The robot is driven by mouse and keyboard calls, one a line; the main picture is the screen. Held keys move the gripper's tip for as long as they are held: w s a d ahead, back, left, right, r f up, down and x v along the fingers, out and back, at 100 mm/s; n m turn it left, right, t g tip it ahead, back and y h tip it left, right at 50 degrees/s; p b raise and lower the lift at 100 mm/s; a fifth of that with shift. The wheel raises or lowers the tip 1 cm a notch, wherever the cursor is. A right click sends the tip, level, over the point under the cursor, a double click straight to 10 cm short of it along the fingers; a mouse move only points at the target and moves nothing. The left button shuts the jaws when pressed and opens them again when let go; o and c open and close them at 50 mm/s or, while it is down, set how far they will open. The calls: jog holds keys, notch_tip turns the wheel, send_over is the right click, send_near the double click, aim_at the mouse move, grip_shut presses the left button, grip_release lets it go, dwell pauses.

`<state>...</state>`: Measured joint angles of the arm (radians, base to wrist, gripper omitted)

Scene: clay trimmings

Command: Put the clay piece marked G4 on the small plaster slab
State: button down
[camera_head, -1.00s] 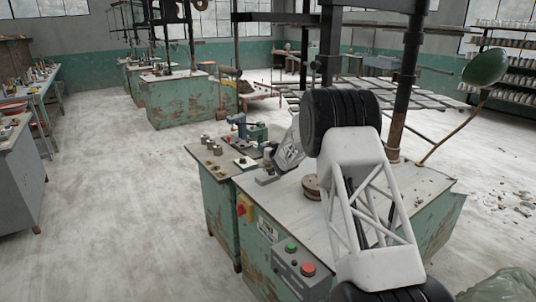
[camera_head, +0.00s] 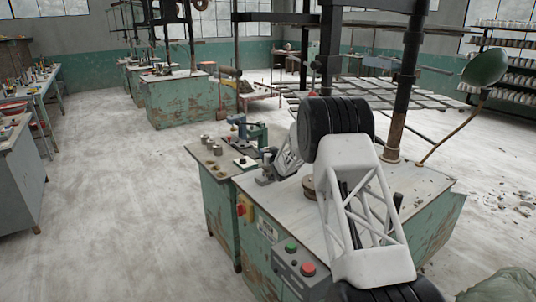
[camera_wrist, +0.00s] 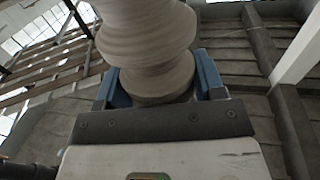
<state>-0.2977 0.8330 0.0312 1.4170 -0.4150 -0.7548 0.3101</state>
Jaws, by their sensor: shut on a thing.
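My gripper (camera_wrist: 158,88) has blue fingers on both sides of a beige-grey, ridged, turned clay piece (camera_wrist: 148,38). The fingers are shut on its narrower lower part. The piece runs up out of the wrist view, and no G4 mark is legible on it. In the head view my gripper (camera_head: 266,178) is small and low over the near bench's left end; the held piece cannot be made out clearly there. A small pale slab (camera_head: 245,162) lies on the adjoining bench, with a small dark thing on it. I cannot tell for certain that it is the plaster slab.
Several small round pieces (camera_head: 212,145) stand on the left bench top (camera_head: 200,152). A blue-green device (camera_head: 256,134) stands behind the slab. A brown round piece (camera_head: 309,188) is partly hidden by my arm. A dark post (camera_head: 402,95) rises at the bench's back.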

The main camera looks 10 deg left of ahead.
jog(key=shift+f, duration=0.2)
dwell(0.3)
jog(key=shift+c, duration=1.1)
grip_release()
jog(key=shift+f, duration=0.1)
jog(key=v, duration=1.2)
jog(key=shift+r, duration=0.2)
